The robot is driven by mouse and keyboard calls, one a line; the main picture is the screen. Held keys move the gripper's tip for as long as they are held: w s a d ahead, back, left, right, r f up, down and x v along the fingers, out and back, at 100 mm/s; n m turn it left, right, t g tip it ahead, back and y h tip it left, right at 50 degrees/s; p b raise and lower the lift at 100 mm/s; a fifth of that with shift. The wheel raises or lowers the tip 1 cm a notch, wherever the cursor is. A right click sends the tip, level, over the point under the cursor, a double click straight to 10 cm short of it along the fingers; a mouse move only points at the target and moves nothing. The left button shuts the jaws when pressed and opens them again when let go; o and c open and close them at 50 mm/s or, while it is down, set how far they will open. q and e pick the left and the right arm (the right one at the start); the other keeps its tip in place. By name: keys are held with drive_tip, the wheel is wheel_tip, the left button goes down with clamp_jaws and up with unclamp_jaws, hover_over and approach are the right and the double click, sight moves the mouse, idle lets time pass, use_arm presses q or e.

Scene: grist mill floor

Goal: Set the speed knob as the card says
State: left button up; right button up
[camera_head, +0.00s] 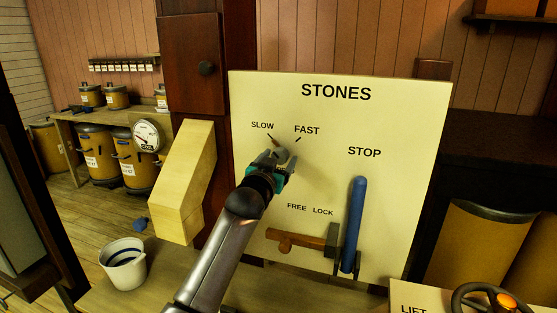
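The cream STONES panel (400,120) stands upright in front of me. The speed knob (277,144) is on it, below the SLOW and FAST marks. Its brownish pointer seems to lean up and left, towards the SLOW mark. My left gripper (277,157) is at the knob, its fingers close around or against it. The gripper hides most of the knob, and I cannot tell whether the fingers grip it. I cannot make out a card with a speed setting. My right gripper is not in view.
A blue STOP lever (355,225) and a wooden FREE/LOCK handle (295,241) sit lower on the panel. A slanted wooden chute (185,185) and a white bucket (124,265) are to the left. A LIFT handwheel (490,302) is at the lower right.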

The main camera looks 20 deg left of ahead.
use_arm(q)
clamp_jaws()
idle(0.4)
drive_tip(key=m+p, duration=0.3)
drive_tip(key=shift+r, duration=0.1)
drive_tip(key=m+p, duration=0.2)
drive_tip(key=m, duration=0.3)
drive_tip(key=shift+a, duration=0.1)
drive_tip(key=m+p, duration=0.1)
drive_tip(key=m, duration=0.4)
drive_tip(key=shift+p, duration=0.3)
drive_tip(key=shift+m+h+p, duration=0.3)
drive_tip(key=shift+m+p, duration=0.15)
drive_tip(key=shift+m, duration=2.15)
